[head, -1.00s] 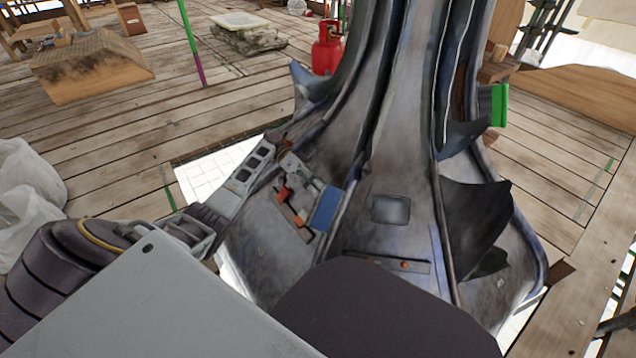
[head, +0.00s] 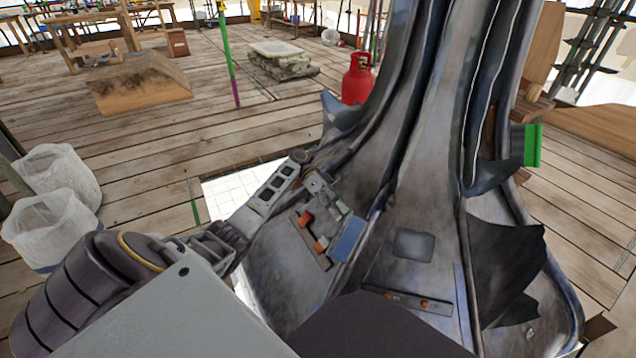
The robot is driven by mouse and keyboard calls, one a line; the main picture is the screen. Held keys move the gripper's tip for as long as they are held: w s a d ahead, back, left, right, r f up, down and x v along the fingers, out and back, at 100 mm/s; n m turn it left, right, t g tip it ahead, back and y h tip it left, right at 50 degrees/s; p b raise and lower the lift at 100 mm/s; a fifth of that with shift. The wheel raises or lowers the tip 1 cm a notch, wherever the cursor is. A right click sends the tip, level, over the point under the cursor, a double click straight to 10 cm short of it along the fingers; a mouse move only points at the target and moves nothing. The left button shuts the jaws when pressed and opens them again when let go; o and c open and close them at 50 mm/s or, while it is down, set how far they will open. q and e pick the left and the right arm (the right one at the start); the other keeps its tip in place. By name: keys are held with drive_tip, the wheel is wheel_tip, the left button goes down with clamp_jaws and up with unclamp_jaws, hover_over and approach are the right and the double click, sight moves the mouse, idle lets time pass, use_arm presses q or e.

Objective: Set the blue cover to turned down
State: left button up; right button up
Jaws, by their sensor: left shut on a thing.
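The blue cover (head: 349,239) is a small flat blue panel low on the grey metal spire (head: 415,190). It sits at the right end of a small panel with orange-red parts (head: 313,240). My left gripper (head: 330,200) reaches in from the left, and its fingers are at the grey fittings just above that panel, close to the cover's upper left. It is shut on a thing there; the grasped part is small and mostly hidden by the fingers. My right gripper is not in view.
A dark square plate (head: 413,245) and a strip with orange knobs (head: 420,303) are on the spire to the right. Dark torn metal (head: 505,262) juts out at right. A red gas cylinder (head: 357,80) stands behind. White bags (head: 52,228) stand at left on the plank floor.

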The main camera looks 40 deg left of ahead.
use_arm(q)
drive_tip(key=s+a+r+p, duration=0.4)
drive_tip(key=a+r+p, duration=0.4)
drive_tip(key=r+p, duration=0.2)
drive_tip(key=shift+a+r+p, duration=0.4)
drive_tip(key=shift+r, duration=0.6)
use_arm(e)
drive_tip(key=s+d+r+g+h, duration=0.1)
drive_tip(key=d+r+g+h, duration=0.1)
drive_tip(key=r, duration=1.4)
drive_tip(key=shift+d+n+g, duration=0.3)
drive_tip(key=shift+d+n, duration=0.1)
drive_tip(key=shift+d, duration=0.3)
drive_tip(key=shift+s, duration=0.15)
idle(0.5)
